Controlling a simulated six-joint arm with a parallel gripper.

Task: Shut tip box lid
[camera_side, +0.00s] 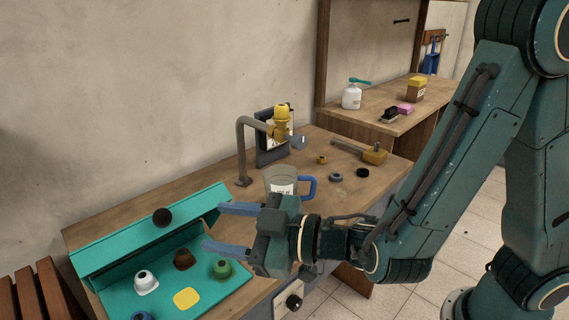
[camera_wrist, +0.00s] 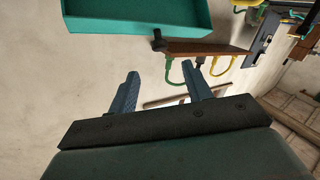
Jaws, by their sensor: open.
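The teal tip box (camera_side: 238,277) sits at the left end of the bench in the side view. Small white, brown, green, yellow and blue pieces lie in the box. My gripper (camera_side: 214,227) is open and empty, its two blue fingers pointing left toward the box's right end. From this angle I cannot tell whether they touch the box or lid. In the wrist view the open fingers (camera_wrist: 160,72) show below a teal tray-like shape (camera_wrist: 130,18), cut off by the top edge.
A clear jug with a blue handle (camera_side: 308,187) stands just behind my gripper. A bent grey pipe (camera_side: 241,150) and yellow fitting (camera_side: 282,122) are at the back. A brass valve (camera_side: 374,155) and small rings lie to the right. A second bench (camera_side: 395,125) stands beyond.

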